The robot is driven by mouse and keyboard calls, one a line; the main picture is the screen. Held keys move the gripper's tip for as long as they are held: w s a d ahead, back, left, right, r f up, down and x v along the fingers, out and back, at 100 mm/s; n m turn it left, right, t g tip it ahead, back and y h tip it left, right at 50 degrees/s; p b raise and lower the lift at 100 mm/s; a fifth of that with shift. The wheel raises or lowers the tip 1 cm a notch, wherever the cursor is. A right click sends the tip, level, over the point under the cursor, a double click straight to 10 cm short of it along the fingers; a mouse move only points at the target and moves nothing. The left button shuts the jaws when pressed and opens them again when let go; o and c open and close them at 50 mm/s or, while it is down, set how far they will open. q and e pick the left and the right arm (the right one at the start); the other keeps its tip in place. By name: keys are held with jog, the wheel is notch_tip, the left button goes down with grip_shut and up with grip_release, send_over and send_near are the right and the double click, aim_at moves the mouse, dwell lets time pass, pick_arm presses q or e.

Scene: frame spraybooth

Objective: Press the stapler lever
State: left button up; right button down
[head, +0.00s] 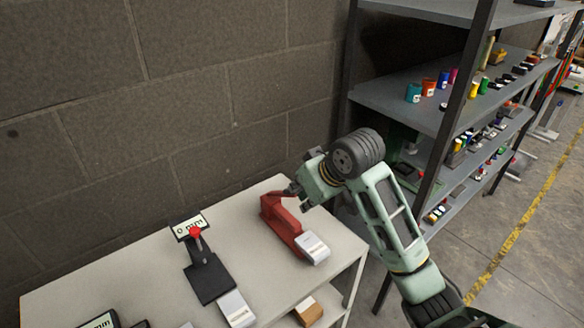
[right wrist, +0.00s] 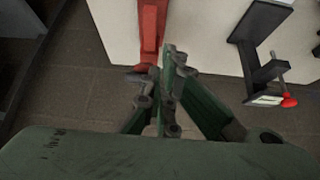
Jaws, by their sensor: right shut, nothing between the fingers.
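The red stapler (head: 283,224) lies on the white table near its right side, its near end by a small white labelled block. My right gripper (head: 294,191) is shut and empty at the stapler's far end, close to its top. In the right wrist view the stapler (right wrist: 152,28) runs up from just beyond the shut fingers (right wrist: 160,66). I cannot tell whether the fingers touch it. The lever is not clearly distinguishable from the body. My left gripper is not in view.
On the white table (head: 150,270), a black stand (head: 208,281) with a red knob and a small display is left of the stapler. A white labelled block (head: 313,247) sits at its near end. A grey shelf (head: 400,100) with small items stands right. A block wall is behind.

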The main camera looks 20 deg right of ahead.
jog(key=w+d+r, duration=0.1)
jog(key=w+r, duration=0.1)
jog(key=r, duration=0.4)
jog(key=w+r+t, duration=0.1)
jog(key=w+r, duration=0.1)
jog(key=r, duration=0.4)
jog(key=shift+w+d+r+y, duration=0.2)
jog(key=shift+w+d+y, duration=0.05)
jog(key=shift+d+y, duration=0.1)
jog(key=p, duration=0.4)
send_over(283, 192)
jog(key=w+d, duration=0.2)
notch_tip(283, 192, down, 7)
jog(key=f, duration=0.1)
jog(key=f+p, duration=0.1)
jog(key=s+f, duration=0.1)
jog(key=shift+s+d+p, duration=0.1)
jog(key=shift+d+p, duration=0.2)
jog(key=shift+p, duration=0.1)
jog(key=shift+s+d+f, duration=0.15)
jog(key=shift+s+f, duration=0.2)
jog(key=shift+s, duration=0.05)
jog(key=shift+f, duration=0.15)
jog(key=shift+w, duration=0.15)
